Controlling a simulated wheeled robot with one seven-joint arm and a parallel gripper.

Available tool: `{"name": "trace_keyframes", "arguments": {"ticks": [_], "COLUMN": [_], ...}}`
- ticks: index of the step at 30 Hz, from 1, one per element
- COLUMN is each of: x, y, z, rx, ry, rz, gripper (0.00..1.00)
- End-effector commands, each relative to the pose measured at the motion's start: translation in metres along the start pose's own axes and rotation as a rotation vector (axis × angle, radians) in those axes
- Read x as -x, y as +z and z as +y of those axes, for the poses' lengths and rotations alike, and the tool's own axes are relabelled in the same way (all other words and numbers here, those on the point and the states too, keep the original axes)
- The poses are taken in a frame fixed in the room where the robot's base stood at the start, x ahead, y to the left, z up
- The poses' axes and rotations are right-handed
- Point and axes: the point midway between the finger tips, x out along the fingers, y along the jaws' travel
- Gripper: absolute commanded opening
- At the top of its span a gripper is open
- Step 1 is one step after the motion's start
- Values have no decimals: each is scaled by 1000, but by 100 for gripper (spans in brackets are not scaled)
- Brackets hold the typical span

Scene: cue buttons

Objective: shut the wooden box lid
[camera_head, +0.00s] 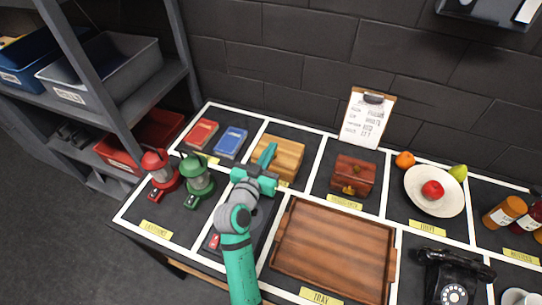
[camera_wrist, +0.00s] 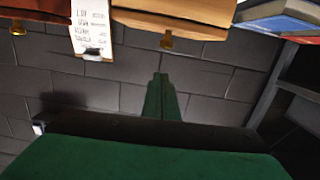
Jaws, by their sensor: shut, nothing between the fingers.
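The light wooden box (camera_head: 291,151) stands at the back of the table, left of centre, partly hidden by my gripper. Contact with the box cannot be made out.
A reddish-brown chest (camera_head: 353,175) stands right of the box. Red (camera_head: 201,134) and blue books (camera_head: 231,142) lie left of it. Red (camera_head: 160,173) and green lanterns (camera_head: 198,180) stand at the left. A wooden tray (camera_head: 334,247) lies in front; a clipboard (camera_head: 366,118) leans behind.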

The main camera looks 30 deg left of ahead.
Motion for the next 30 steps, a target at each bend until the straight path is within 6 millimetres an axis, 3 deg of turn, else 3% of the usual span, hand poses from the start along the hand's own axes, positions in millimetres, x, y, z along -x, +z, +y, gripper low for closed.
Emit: {"name": "trace_keyframes", "arguments": {"ticks": [1,16,30], "x": [7,73,83], "y": [9,45,50], "z": [0,0,-1], "rx": [10,5,3], "ry": [-1,0,1], "rz": [-6,1,3], "gripper": [0,0,0]}}
